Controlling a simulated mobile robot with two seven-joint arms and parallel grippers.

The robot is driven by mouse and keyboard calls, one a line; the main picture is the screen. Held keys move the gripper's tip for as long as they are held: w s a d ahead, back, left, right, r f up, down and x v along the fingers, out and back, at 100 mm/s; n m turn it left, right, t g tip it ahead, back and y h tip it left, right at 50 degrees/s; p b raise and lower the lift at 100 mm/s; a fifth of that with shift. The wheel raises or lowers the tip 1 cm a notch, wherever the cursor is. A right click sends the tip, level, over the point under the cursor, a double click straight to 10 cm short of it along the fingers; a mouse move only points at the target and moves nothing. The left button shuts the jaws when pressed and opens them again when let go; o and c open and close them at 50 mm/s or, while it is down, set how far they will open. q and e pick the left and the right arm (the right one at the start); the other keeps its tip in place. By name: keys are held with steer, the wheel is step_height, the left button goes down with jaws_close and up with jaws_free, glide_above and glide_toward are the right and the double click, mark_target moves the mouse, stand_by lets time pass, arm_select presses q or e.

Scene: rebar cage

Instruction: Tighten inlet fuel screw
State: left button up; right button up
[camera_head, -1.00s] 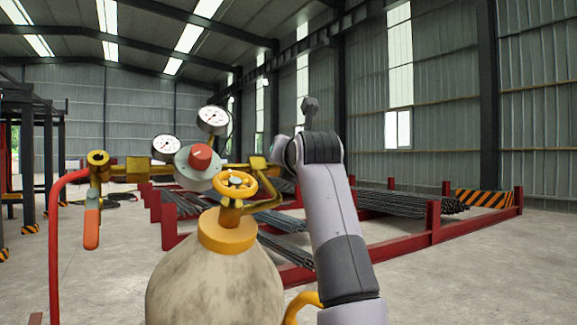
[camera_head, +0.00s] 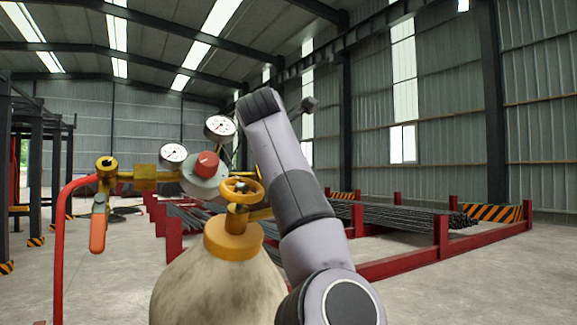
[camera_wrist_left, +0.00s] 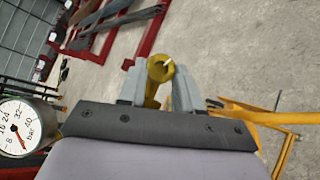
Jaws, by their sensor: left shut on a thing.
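My left gripper (camera_wrist_left: 157,74) shows in the left wrist view, its two grey fingers closed on either side of a yellow brass fitting with a round end (camera_wrist_left: 160,67). The fitting may be the inlet screw; I cannot tell for certain. In the head view, the grey arm (camera_head: 290,190) covers the right side of the brass regulator, and no gripper shows. The regulator has a red knob (camera_head: 207,165), two gauges (camera_head: 220,126) and (camera_head: 173,153), and a yellow handwheel (camera_head: 240,190) below. It stands on the tank (camera_head: 215,290).
A red hose (camera_head: 60,240) and an orange-handled valve (camera_head: 98,232) hang at the left. A gauge (camera_wrist_left: 22,128) is close at the left of the wrist view. Red racks with rebar (camera_head: 400,217) stand behind. The concrete floor at right is clear.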

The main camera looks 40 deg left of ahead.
arm_select(q)
steer(key=shift+m+h, duration=0.4)
steer(key=shift+m, duration=0.2)
steer(key=o, duration=0.8)
steer(key=shift+c, duration=0.2)
steer(key=v, duration=0.7)
steer(key=shift+r+b, duration=0.1)
steer(key=shift+b, duration=0.3)
